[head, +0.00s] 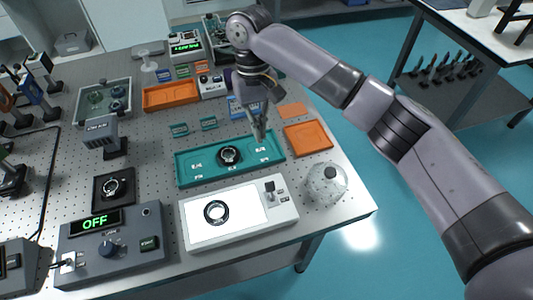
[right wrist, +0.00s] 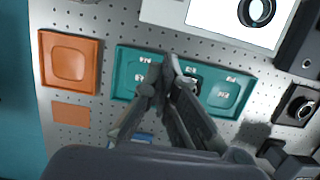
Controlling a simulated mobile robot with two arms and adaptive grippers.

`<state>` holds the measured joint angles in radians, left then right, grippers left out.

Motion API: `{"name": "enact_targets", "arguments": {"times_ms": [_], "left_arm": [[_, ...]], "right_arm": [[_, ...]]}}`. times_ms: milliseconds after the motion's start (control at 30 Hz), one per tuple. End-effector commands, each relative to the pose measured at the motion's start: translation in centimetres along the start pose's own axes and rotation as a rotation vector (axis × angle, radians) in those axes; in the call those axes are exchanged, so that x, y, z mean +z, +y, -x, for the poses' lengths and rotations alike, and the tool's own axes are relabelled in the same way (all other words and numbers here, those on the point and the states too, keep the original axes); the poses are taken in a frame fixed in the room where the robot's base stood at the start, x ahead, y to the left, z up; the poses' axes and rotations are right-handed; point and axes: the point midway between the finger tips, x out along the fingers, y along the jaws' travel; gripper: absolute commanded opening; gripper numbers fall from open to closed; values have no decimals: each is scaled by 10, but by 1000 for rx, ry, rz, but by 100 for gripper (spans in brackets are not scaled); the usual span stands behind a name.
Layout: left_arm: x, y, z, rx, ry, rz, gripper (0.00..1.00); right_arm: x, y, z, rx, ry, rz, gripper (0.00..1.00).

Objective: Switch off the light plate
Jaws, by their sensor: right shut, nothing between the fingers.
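The light plate (head: 188,237) is a white box near the front edge of the table in the head view. Its panel glows bright white, and a dark ring (head: 216,211) lies on it. A small dark switch (head: 270,188) stands at its right end, beside small labels. The plate is partly cut off at the top of the right wrist view (right wrist: 172,12). My right gripper (head: 261,138) is shut and empty, pointing down over the right part of the teal tray, behind the light plate. Its fingertips also show in the right wrist view (right wrist: 168,62). My left gripper is out of view.
The teal tray (head: 187,178) holds a dark ring. A glass dome (head: 327,184) stands right of the plate, near the table edge. A grey control box with an OFF display (head: 95,222) stands to the left. Orange trays (head: 308,138) (head: 171,95) lie farther back.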

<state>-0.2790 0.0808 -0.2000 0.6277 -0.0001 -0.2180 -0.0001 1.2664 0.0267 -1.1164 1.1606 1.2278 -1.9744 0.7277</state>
Motion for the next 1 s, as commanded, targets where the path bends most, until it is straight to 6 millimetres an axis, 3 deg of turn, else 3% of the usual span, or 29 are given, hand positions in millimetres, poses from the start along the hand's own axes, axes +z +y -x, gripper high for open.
{"name": "enact_targets", "arguments": {"times_ms": [333, 467, 700, 833, 1000], "left_arm": [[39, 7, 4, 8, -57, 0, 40], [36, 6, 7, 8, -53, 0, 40], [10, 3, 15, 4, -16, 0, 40], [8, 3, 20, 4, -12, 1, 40], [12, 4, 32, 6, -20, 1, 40]], "right_arm": [[0, 0, -5, 0, -1, -1, 0], [1, 0, -20, 0, -3, -1, 0], [1, 1, -70, 1, -5, -1, 0], [1, 1, -99, 2, -4, 0, 0], [21, 1, -91, 0, 0, 2, 0]]}}
